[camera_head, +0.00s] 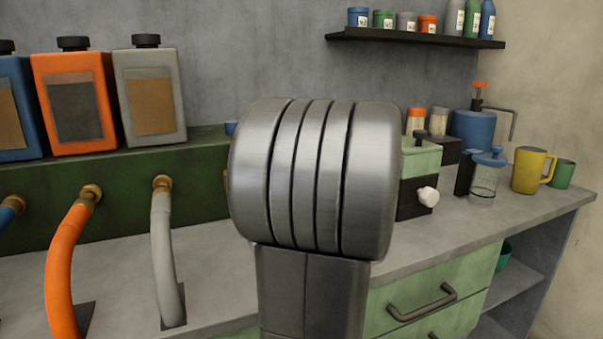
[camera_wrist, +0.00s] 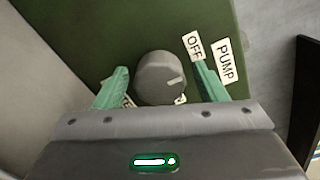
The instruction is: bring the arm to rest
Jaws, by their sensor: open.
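In the wrist view, my gripper (camera_wrist: 163,82) shows as two green fingers spread apart. A grey round knob (camera_wrist: 160,76) with a light mark on its face shows between and beyond the fingers; whether they touch it I cannot tell. The knob is on a dark green panel (camera_wrist: 90,40). Labels reading OFF (camera_wrist: 193,45) and PUMP (camera_wrist: 228,61) are on the panel to the right of the knob. In the head view, my own grey arm link fills the middle and hides my gripper and the knob.
Blue, orange (camera_head: 75,103) and grey (camera_head: 150,95) canisters stand on the green ledge at left, with hoses below. The counter (camera_head: 430,240) holds a pale green box (camera_head: 420,165), a glass jar (camera_head: 484,180) and a yellow mug (camera_head: 532,170) at right. A shelf (camera_head: 415,38) hangs above.

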